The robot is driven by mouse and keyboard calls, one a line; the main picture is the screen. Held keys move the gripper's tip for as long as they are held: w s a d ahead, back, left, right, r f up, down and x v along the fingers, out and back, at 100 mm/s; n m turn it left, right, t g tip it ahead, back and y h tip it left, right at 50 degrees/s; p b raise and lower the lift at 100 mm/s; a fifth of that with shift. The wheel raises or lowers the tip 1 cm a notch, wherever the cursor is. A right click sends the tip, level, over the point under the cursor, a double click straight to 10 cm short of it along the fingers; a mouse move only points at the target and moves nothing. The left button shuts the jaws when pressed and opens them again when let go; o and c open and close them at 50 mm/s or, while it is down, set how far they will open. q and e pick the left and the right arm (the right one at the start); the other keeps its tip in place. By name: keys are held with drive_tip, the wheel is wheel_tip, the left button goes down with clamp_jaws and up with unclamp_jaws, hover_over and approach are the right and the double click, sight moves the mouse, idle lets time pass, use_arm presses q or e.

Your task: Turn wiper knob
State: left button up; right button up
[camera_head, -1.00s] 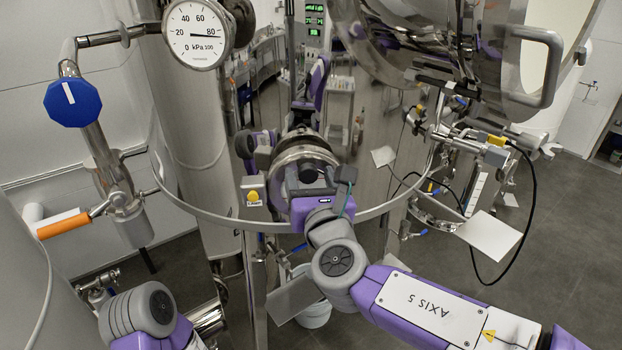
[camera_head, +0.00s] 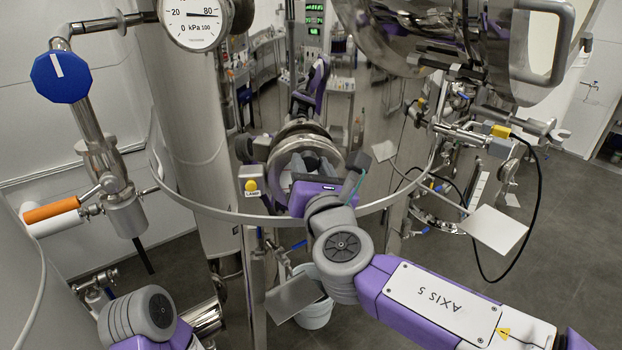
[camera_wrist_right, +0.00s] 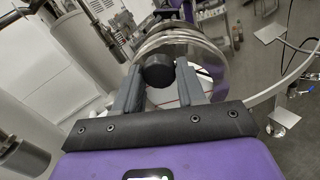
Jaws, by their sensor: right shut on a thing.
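The wiper knob (camera_wrist_right: 159,70) is a short black round knob in front of the round steel sight-glass fitting (camera_wrist_right: 180,46). In the right wrist view it sits between the two grey fingers of my right gripper (camera_wrist_right: 160,66), which is shut on it. In the head view my right gripper (camera_head: 309,165) reaches into the ring of the sight glass (camera_head: 303,142) on the tank front, and the knob is hard to make out between the fingers. My left arm shows at the lower left, but its gripper is outside the view.
A yellow button box (camera_head: 251,184) is just left of the sight glass. A steel rail (camera_head: 400,200) curves around the tank. A blue valve knob (camera_head: 61,77), an orange-handled valve (camera_head: 51,211) and a pressure gauge (camera_head: 197,20) are at left. A white bucket (camera_head: 314,312) stands below.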

drive_tip(key=m+b, duration=0.7)
drive_tip(key=b, duration=0.1)
drive_tip(key=m+t+b, duration=0.1)
drive_tip(key=m+b, duration=0.3)
drive_tip(key=b, duration=0.1)
drive_tip(key=shift+a+f+m+h, duration=0.15)
drive_tip(key=shift+f+m+h, duration=0.15)
drive_tip(key=shift+f+h, duration=0.1)
drive_tip(key=m+b, duration=0.3)
drive_tip(key=m, duration=0.2)
drive_tip(key=shift+r+h, duration=0.1)
drive_tip(key=shift+h, duration=0.2)
drive_tip(key=m+b, duration=0.2)
drive_tip(key=m, duration=0.3)
drive_tip(key=shift+r+h, duration=0.1)
drive_tip(key=shift+h, duration=0.2)
drive_tip(key=o, duration=1.1)
drive_tip(key=shift+c, duration=0.2)
